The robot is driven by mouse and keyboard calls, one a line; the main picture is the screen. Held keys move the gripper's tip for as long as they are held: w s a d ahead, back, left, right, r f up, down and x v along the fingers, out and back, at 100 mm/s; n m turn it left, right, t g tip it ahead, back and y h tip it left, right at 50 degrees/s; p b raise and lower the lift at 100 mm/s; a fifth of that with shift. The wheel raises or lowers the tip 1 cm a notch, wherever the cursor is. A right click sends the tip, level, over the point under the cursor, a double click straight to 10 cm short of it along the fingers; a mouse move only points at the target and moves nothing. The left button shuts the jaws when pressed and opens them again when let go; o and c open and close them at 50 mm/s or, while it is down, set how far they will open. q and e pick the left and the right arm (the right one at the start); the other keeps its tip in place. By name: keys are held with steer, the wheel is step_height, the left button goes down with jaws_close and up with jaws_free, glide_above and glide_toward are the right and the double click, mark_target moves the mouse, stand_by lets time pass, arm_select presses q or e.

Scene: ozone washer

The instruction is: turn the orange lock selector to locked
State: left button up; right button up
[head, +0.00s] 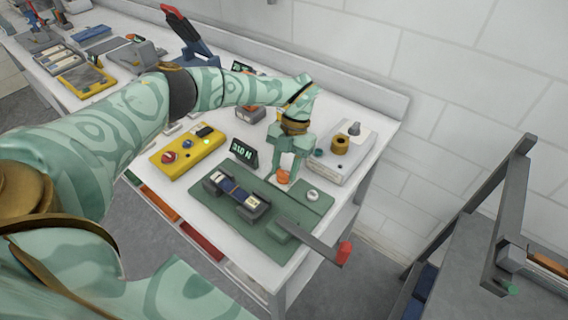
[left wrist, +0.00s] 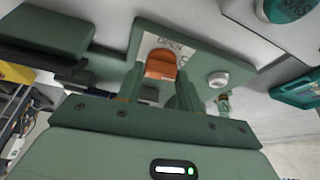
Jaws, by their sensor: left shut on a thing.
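The orange lock selector (head: 283,177) sits on the green fixture plate (head: 240,228) on the bench. In the left wrist view the orange selector (left wrist: 161,65) stands on a pale label plate with the word "OPEN" (left wrist: 167,43) just beyond it; the rest of the lettering is partly hidden. My left gripper (head: 287,170) reaches down from above and is shut on the selector, with its fingers (left wrist: 166,82) on either side of it. My right gripper is not in view.
A round silver button (head: 312,195) is right of the selector. A display (head: 244,153), a yellow control box (head: 188,150) and a grey box with a brass knob (head: 340,146) stand nearby.

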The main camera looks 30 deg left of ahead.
arm_select(q)
steer(key=shift+r+m, duration=0.1)
steer(key=shift+m, duration=0.5)
steer(key=shift+y, duration=0.3)
steer(key=o, duration=1)
steer(key=v, duration=1.6)
steer(key=shift+r, duration=0.1)
steer(key=shift+p, duration=0.3)
